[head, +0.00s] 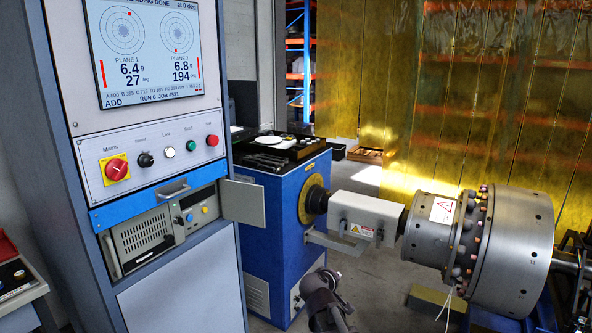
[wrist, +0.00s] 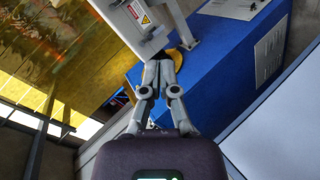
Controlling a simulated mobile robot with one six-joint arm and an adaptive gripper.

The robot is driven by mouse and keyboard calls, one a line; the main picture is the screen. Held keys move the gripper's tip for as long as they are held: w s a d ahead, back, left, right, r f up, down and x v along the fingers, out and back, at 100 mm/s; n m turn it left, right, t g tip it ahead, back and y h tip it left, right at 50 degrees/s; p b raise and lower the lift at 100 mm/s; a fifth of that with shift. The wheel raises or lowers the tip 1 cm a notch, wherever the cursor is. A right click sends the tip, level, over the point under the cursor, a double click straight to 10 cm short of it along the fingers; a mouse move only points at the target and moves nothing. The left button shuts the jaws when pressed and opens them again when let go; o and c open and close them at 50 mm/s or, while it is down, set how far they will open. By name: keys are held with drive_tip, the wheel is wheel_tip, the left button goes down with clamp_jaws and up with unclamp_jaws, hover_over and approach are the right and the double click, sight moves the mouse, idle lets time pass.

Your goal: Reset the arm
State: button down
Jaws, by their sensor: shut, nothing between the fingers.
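My gripper (wrist: 160,58) shows in the wrist view with its two grey fingers together and nothing between them. Beyond the fingertips are the blue drive cabinet (wrist: 215,55) and the white shaft guard (wrist: 128,15) with its warning label; I see no clear contact. In the head view, part of my dark grey arm (head: 325,300) rises from the bottom edge, in front of the floor between the blue cabinet (head: 272,215) and the rotor. The rest of my arm is out of frame there.
A grey control console (head: 180,270) with a screen (head: 145,45), buttons and an open small door (head: 243,203) stands at left. The large grey rotor (head: 515,250) with bolts is at right, joined through the white guard (head: 362,215). A yellow curtain (head: 480,90) hangs behind.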

drive_tip(key=s+d+f+m+g+y, duration=0.2)
drive_tip(key=s+f+g, duration=0.15)
drive_tip(key=s, duration=0.35)
drive_tip(key=s+d+f+m+g+y, duration=0.1)
drive_tip(key=s+f+m+g+y, duration=0.1)
drive_tip(key=s+g, duration=0.35)
drive_tip(key=s+d+f+m+g+y, duration=0.2)
drive_tip(key=s+f+m, duration=0.1)
drive_tip(key=s, duration=0.5)
wheel_tip(320, 180, up, 19)
drive_tip(key=p, duration=1.9)
drive_tip(key=shift+s+f+p, duration=0.15)
drive_tip(key=shift+p, duration=0.2)
